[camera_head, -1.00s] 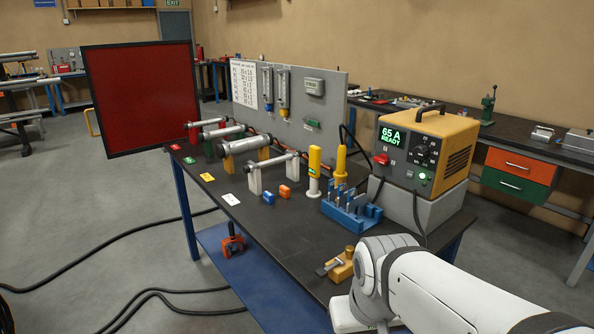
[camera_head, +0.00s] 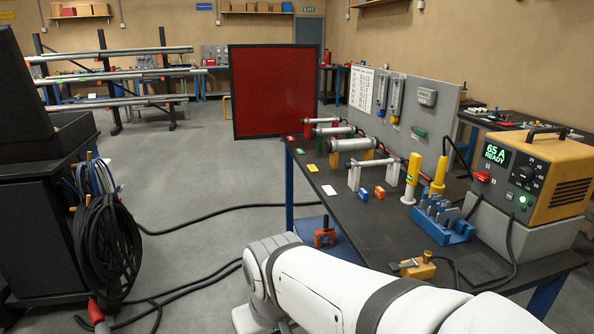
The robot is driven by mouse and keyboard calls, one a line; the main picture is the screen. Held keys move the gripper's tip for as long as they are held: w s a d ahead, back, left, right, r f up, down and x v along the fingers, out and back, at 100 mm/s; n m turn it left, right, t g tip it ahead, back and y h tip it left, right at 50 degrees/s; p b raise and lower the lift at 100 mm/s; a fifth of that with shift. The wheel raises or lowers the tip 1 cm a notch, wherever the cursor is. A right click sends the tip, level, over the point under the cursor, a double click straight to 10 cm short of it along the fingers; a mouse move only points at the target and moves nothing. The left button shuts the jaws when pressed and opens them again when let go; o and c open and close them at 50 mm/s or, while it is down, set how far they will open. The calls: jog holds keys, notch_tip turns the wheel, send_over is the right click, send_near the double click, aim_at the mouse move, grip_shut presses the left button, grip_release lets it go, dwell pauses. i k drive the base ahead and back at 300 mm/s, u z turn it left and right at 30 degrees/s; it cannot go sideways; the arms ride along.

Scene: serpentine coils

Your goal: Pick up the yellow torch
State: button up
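A yellow torch-like tool (camera_head: 440,174) stands upright on the black workbench (camera_head: 352,222), and a black cable appears to run from its top towards the power source. Beside it on the left stands a yellow and white upright tool (camera_head: 411,179) with a pale foot. Which of the two is the torch is not certain. My white arm crosses the lower middle of the view, apart from both tools. My gripper is not visible.
A yellow power source (camera_head: 541,176) reading "65 A READY" stands on the bench's right. A blue rack (camera_head: 443,223), a brass-coloured tool (camera_head: 417,266) and clamped tubes (camera_head: 358,145) are nearby. A cart with coiled cables (camera_head: 108,245) stands left. Cables cross the floor between.

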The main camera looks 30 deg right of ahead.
aim_at(438, 184)
jog(key=u, duration=0.15)
jog(key=i, duration=2.75)
jog(key=z, duration=0.85)
jog(key=k, duration=0.1)
jog(key=z, duration=2.65)
jog(key=i, duration=1)
jog(key=z, duration=0.1)
